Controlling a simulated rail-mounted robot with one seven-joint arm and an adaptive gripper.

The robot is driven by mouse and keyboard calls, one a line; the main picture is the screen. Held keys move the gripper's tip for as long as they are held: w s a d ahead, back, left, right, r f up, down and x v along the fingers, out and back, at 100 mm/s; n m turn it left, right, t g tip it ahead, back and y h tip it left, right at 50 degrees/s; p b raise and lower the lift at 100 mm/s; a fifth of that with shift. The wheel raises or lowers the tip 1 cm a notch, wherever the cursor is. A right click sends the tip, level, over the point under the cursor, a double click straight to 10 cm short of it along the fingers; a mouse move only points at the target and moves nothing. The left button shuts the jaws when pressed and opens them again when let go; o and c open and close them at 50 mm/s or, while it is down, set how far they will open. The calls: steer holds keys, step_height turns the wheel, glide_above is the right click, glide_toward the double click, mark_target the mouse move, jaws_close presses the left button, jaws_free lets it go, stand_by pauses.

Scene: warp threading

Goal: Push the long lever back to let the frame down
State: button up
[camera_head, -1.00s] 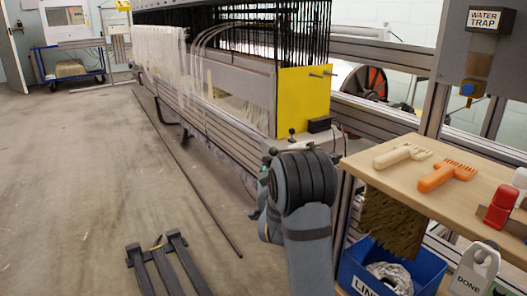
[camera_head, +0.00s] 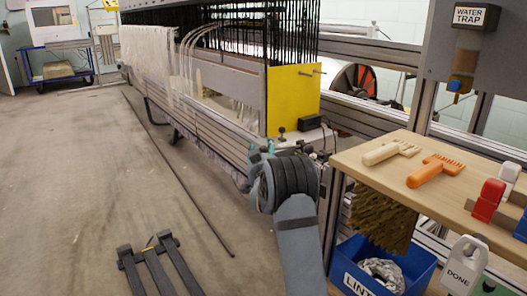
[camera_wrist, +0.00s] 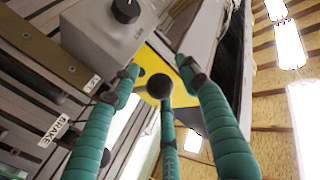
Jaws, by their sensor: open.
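My gripper (camera_wrist: 158,70) has teal ribbed fingers, spread apart and open. In the wrist view a black ball knob (camera_wrist: 159,87) shows between the fingers, seen nearly end-on; I cannot tell whether a finger touches it. Its shaft is hidden, so I cannot confirm that it is the long lever. In the head view my gripper (camera_head: 258,152) is mostly behind my dark wrist, at the near end of the loom. The loom's frame (camera_head: 230,90) carries black cords and pale threads.
A grey box with a black dial (camera_wrist: 126,10) and a BRAKE label (camera_wrist: 52,131) lie close to the fingers. The floor at left is mostly open.

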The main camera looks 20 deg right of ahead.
steer(key=shift+c, duration=1.3)
jaws_close()
